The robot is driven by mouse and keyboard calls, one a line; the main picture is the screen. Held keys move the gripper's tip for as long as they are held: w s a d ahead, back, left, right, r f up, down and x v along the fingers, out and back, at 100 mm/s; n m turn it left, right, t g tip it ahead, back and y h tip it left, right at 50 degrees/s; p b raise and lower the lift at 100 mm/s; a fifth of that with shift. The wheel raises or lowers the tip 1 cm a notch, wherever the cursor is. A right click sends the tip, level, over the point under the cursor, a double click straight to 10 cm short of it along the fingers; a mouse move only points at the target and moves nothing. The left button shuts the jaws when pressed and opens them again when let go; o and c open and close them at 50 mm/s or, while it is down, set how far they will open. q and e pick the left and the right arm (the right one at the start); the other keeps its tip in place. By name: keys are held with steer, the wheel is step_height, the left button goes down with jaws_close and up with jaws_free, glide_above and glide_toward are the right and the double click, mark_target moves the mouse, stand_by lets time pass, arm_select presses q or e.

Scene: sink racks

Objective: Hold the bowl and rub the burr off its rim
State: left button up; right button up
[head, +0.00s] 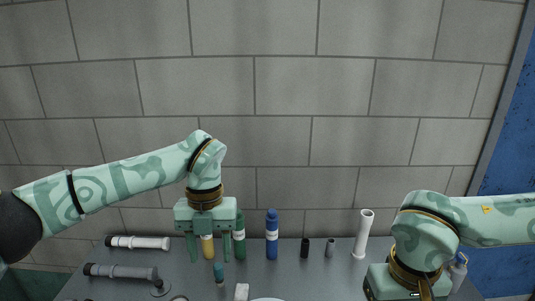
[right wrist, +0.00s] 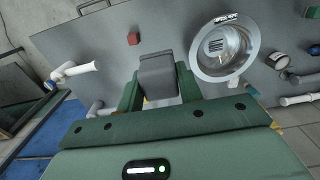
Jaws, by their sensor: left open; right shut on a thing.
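The bowl (right wrist: 198,62) shows in the right wrist view as a shiny, pale round bowl with a wide rim, standing on the grey worktop. Dark marks show on its rim at the top; I cannot make out a burr. In the head view only a pale sliver of the bowl (head: 267,299) shows at the bottom edge. My right gripper (right wrist: 158,80) is shut on a grey block (right wrist: 158,77), apart from the bowl and beside it in the picture.
A blue bottle (head: 271,240), a green bottle (head: 240,240) and a white upright pipe (head: 363,235) stand along the back. Pipes, including a white one (head: 137,242), lie at the left. A small red block (right wrist: 133,38) lies on the worktop. A tiled wall (head: 280,90) closes the back.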

arm_select(q)
steer(key=shift+g, duration=0.4)
steer(key=f+b, duration=0.6)
steer(key=f, duration=0.2)
steer(key=w+f+b, duration=0.1)
steer(key=f+b, duration=0.5)
steer(key=f, duration=0.2)
steer(key=f+b, duration=0.6)
steer(key=f, duration=0.2)
steer(key=shift+w, duration=0.4)
steer(key=b+x, duration=0.3)
steer(key=x, duration=0.2)
steer(key=shift+s+f, duration=0.1)
steer(key=shift+f, duration=0.2)
steer(key=shift+x, duration=1.05)
steer(key=shift+s+f+b, duration=0.3)
steer(key=shift+f, duration=0.6)
arm_select(e)
step_height(320, 180, down, 27)
steer(key=w, duration=0.2)
steer(key=shift+s, duration=0.1)
arm_select(q)
steer(key=c, duration=0.7)
